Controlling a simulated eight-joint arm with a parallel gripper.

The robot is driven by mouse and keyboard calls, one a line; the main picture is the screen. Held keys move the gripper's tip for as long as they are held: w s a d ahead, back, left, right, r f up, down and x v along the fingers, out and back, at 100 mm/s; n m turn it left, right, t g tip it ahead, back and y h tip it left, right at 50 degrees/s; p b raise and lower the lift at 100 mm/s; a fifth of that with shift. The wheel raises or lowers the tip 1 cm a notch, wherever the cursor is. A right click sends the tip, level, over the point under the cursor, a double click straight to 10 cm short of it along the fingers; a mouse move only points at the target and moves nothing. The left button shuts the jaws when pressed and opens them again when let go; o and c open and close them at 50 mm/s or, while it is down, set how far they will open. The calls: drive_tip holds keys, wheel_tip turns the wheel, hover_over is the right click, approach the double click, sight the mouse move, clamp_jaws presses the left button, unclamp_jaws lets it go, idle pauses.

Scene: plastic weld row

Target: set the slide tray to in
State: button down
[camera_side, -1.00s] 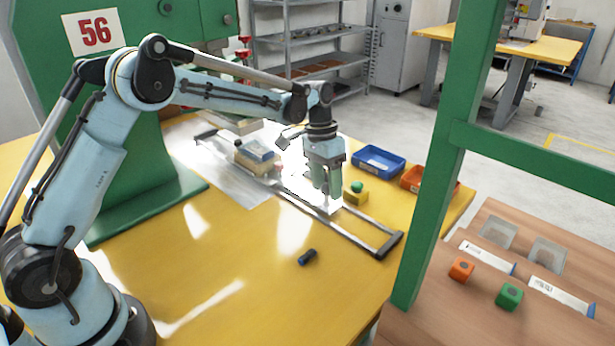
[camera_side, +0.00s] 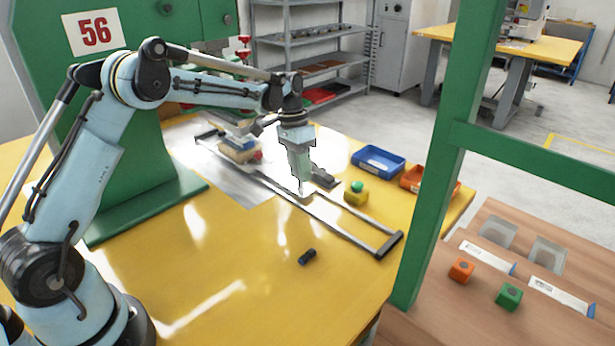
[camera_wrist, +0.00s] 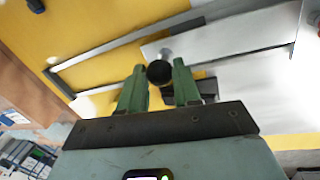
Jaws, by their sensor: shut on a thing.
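The slide tray is a pale metal plate running between two rails (camera_side: 340,228); in the wrist view the plate (camera_wrist: 225,38) ends in a short stem with a round black knob (camera_wrist: 159,72). The tray carries a stacked tan and blue workpiece (camera_side: 238,152), close to the green press. My gripper (camera_side: 302,190) points down over the rails, its green fingers shut on the knob, one on each side in the wrist view (camera_wrist: 158,80). In the side view the fingers hide the knob.
A yellow block with a green button (camera_side: 356,193), a blue bin (camera_side: 378,161) and an orange bin (camera_side: 415,180) stand to the right. A dark clamp-like piece (camera_side: 323,177) sits behind my gripper. A green post (camera_side: 440,170) rises at right.

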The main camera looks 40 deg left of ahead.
sight(287, 180)
drive_tip(key=a, duration=0.4)
drive_tip(key=shift+a, duration=0.35)
drive_tip(key=c, duration=0.8)
unclamp_jaws()
drive_tip(key=shift+d, duration=0.1)
drive_tip(key=shift+r, duration=0.1)
wheel_tip(287, 180, up, 12)
drive_tip(key=a, duration=0.2)
drive_tip(key=shift+w+a, duration=0.15)
drive_tip(key=shift+w, duration=0.1)
drive_tip(key=shift+f, duration=0.2)
